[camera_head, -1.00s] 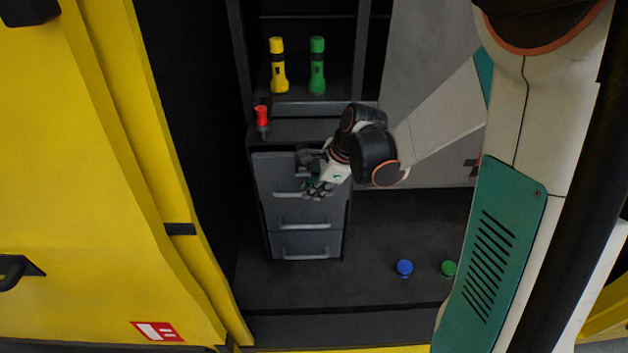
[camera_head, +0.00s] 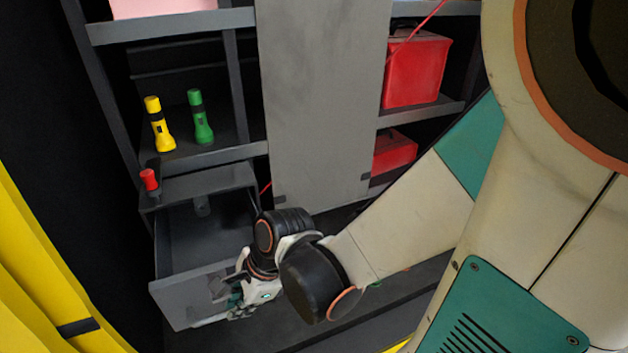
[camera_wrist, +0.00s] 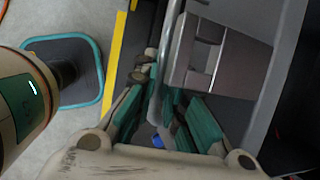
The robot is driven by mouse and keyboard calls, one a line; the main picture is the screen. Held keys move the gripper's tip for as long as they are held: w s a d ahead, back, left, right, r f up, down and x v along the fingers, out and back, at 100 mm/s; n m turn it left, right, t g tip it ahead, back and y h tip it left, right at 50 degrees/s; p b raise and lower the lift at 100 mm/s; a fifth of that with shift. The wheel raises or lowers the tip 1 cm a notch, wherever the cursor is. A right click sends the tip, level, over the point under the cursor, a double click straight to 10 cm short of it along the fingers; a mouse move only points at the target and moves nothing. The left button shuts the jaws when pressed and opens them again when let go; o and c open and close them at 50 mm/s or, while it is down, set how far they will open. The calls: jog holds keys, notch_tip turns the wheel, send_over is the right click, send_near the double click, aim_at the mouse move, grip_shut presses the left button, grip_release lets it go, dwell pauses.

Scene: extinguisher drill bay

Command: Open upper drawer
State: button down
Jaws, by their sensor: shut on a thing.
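The upper drawer (camera_head: 172,302) of the grey cabinet stands pulled well out in the head view, and its dark inside shows from above. My gripper (camera_head: 238,298) is at the right part of its front. In the wrist view the drawer's grey bar handle (camera_wrist: 177,58) runs between the teal fingers of my gripper (camera_wrist: 163,88), which are shut on it. My wrist hides most of the handle in the head view.
A red-topped object (camera_head: 150,180) stands on the cabinet top. A yellow flashlight (camera_head: 159,124) and a green flashlight (camera_head: 200,117) stand on the shelf behind. A red case (camera_head: 416,70) sits on the right shelf.

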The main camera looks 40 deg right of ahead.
jog(key=shift+s, duration=0.15)
jog(key=c, duration=1.7)
grip_release()
jog(key=shift+o, duration=0.2)
jog(key=shift+r, duration=0.1)
